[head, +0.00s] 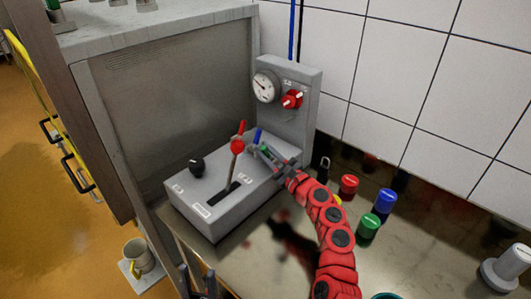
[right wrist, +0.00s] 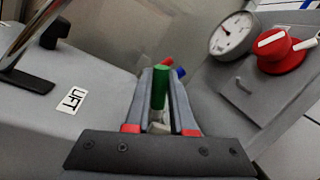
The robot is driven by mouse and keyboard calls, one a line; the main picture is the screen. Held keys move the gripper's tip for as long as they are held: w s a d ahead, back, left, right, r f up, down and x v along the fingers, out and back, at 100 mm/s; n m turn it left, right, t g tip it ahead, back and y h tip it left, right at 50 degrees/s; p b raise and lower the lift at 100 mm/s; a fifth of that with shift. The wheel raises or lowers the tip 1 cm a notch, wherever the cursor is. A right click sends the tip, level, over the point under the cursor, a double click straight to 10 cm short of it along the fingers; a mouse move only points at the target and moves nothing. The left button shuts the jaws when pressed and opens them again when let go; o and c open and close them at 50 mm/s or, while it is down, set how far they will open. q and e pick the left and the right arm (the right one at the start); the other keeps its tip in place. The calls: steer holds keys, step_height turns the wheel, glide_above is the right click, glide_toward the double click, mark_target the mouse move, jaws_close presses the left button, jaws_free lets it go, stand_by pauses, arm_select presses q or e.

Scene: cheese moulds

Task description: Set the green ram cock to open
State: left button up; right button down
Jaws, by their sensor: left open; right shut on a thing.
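The green ram cock (head: 264,147) is on the back right part of the grey control box (head: 228,213). Its green handle (right wrist: 160,88) stands between the two fingers of my right gripper (right wrist: 163,84) in the right wrist view. My right gripper (head: 266,153) is shut on it and partly hides it in the head view. I cannot tell whether the cock is at open or closed. Red (right wrist: 168,62) and blue (right wrist: 180,72) cock handles stand just beyond it. My left gripper (head: 198,284) is open at the bottom edge of the head view, away from the box.
A lever with a red ball (head: 237,147) and a black knob (head: 196,165) stand on the box. A panel behind carries a gauge (head: 265,87) and red knob (head: 292,99). Blue (head: 386,201), red (head: 349,186) and green (head: 369,225) capped pieces stand right of my right arm.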

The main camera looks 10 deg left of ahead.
steer(key=shift+f, duration=0.1)
steer(key=c, duration=0.8)
jaws_free()
steer(key=shift+o, duration=0.2)
steer(key=shift+r, duration=0.25)
steer(key=r, duration=0.3)
steer(key=shift+s+r+p, duration=0.2)
steer(key=shift+s+p, duration=0.15)
steer(key=s+d+r, duration=0.1)
steer(key=s, duration=1.4)
steer(key=shift+s+d, duration=0.2)
steer(key=shift+d, duration=0.1)
